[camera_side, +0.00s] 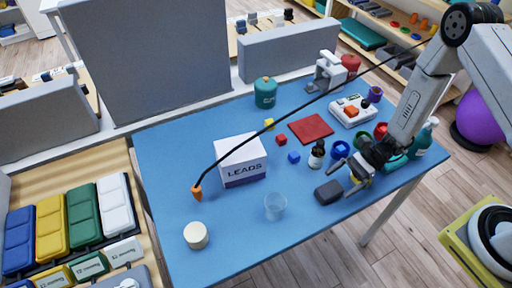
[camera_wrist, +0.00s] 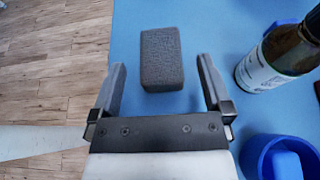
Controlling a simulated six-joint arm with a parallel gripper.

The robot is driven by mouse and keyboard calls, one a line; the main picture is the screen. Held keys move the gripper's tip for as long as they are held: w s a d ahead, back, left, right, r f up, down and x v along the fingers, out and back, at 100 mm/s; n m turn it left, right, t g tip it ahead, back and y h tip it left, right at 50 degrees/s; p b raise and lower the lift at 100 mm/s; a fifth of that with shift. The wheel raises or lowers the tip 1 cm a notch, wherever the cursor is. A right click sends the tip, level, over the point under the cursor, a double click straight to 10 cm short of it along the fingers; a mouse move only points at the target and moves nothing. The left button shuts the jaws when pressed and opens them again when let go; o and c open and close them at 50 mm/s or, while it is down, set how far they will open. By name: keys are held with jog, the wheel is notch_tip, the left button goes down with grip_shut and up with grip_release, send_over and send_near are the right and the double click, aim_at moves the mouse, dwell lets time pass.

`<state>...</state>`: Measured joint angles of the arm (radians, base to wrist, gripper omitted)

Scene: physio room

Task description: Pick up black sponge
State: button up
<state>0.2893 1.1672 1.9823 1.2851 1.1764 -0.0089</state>
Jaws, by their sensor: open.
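The black sponge (camera_side: 328,192) is a dark grey block lying on the blue table near its front edge. In the wrist view the sponge (camera_wrist: 161,59) lies ahead of my gripper (camera_wrist: 160,75), roughly centred between the lines of its two fingers and mostly beyond their tips. My gripper is open and empty. In the side view my gripper (camera_side: 360,184) is just right of the sponge, apart from it as far as I can tell. A yellow thing is partly hidden behind the gripper there.
A dark bottle with a white label (camera_wrist: 276,60) and a blue cup (camera_wrist: 280,158) stand right of my gripper. A clear cup (camera_side: 275,206) and a LEADS box (camera_side: 241,162) stand left of the sponge.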

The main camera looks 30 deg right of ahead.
aim_at(327, 190)
jog(key=shift+x, duration=2.15)
jog(key=c, duration=1.2)
jog(key=shift+r, duration=0.2)
jog(key=shift+c, duration=0.2)
jog(key=shift+r, duration=4.85)
